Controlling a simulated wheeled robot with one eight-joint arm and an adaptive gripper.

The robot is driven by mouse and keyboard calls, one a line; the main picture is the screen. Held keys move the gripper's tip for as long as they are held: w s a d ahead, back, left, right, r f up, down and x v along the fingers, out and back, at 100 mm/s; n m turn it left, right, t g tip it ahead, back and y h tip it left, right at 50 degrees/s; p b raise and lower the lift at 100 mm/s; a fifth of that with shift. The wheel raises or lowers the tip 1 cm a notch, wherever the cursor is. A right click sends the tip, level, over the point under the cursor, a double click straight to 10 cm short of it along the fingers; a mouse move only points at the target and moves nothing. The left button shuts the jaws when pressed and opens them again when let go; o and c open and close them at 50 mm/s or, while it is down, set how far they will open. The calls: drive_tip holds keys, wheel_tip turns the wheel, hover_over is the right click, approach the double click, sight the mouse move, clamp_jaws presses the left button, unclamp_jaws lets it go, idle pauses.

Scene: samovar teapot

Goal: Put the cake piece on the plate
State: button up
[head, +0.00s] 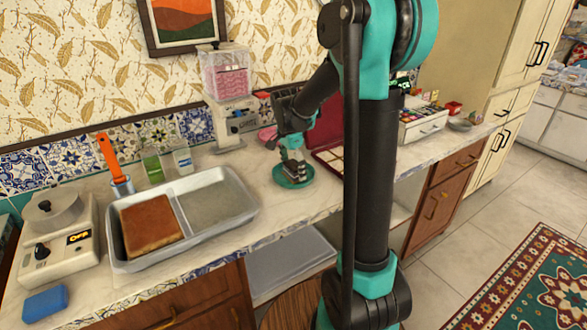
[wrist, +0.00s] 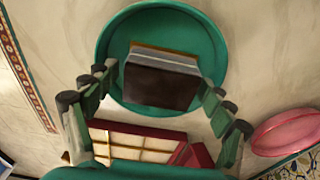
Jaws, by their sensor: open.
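The teal round plate (head: 279,180) stands on the counter and fills the upper middle of the wrist view (wrist: 122,38). The cake piece (wrist: 160,84), a dark brown block with a thin orange-tan edge, is within the plate's rim and appears to rest on it. My gripper (wrist: 158,84) is open, with one finger on each side of the cake piece and small gaps visible. In the head view my gripper (head: 293,170) is low over the plate and mostly hides the cake piece.
A metal tray (head: 248,212) with a large brown cake (head: 150,222) stands to the left. A red box with cream squares (wrist: 140,140) and a pink dish (wrist: 287,132) are close to the plate. Counter is clear between tray and plate.

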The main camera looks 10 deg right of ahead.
sight(290, 166)
wheel_tip(290, 166, up, 12)
drive_tip(key=a, duration=0.1)
drive_tip(key=shift+s+a, duration=0.2)
drive_tip(key=shift+s, duration=0.1)
drive_tip(key=shift+r, duration=0.1)
idle(1.6)
